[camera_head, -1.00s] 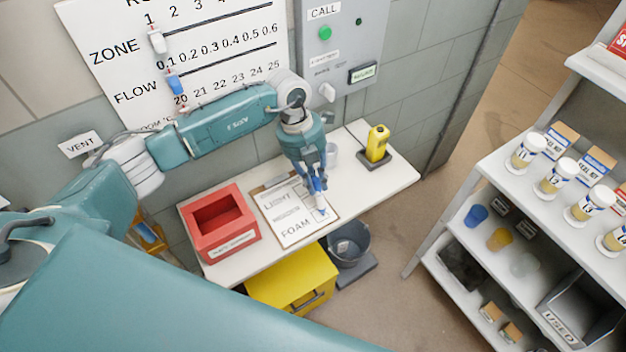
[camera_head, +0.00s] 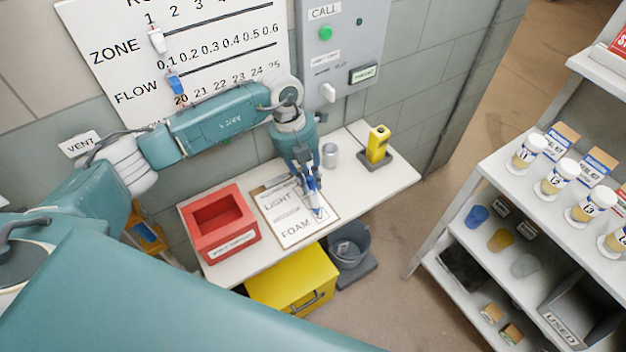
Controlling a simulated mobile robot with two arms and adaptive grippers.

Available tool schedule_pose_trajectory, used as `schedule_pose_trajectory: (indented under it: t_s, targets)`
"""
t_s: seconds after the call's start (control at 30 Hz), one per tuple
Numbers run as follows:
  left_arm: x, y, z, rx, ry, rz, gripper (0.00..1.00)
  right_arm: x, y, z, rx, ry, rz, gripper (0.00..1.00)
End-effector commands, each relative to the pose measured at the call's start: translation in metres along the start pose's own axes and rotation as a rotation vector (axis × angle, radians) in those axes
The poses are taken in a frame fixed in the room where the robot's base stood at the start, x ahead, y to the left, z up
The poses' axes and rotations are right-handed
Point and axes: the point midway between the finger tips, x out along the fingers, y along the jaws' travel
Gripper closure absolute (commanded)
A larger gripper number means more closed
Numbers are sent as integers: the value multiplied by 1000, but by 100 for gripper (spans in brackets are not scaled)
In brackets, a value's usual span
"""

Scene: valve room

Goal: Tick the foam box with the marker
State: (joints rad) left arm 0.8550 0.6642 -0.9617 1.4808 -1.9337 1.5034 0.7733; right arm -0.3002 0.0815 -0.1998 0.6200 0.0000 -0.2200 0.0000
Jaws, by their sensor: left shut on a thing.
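A clipboard with a white sheet (camera_head: 283,222) lies on the white table. Its lower lines read LIGHT and FOAM, and a box (camera_head: 320,214) sits at the right end of the FOAM line. A dark mark shows in that box. My left gripper (camera_head: 312,187) is shut on a blue and white marker (camera_head: 314,200) and points it down over the sheet. The marker's tip is at or just above the FOAM box; I cannot tell if it touches. The upper part of the sheet is partly hidden by the gripper. My right gripper is not in view.
A red open bin (camera_head: 226,222) stands left of the clipboard. A grey cup (camera_head: 330,156) and a yellow device on a dark base (camera_head: 377,145) stand to the right. A yellow cabinet (camera_head: 293,281) and grey bucket (camera_head: 349,243) are below the table's front edge.

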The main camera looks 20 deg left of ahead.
Motion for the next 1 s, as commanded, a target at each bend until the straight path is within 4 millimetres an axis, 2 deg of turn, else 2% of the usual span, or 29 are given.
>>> schedule_pose_trajectory:
  t_s: [0.23,0.73,1.0]
  targets:
    - [1,5,-1,-1,2,4,96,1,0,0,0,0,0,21]
    - [4,-10,0,0,2,2,96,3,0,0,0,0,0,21]
    - [4,-11,-1,0,3,2,96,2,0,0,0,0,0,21]
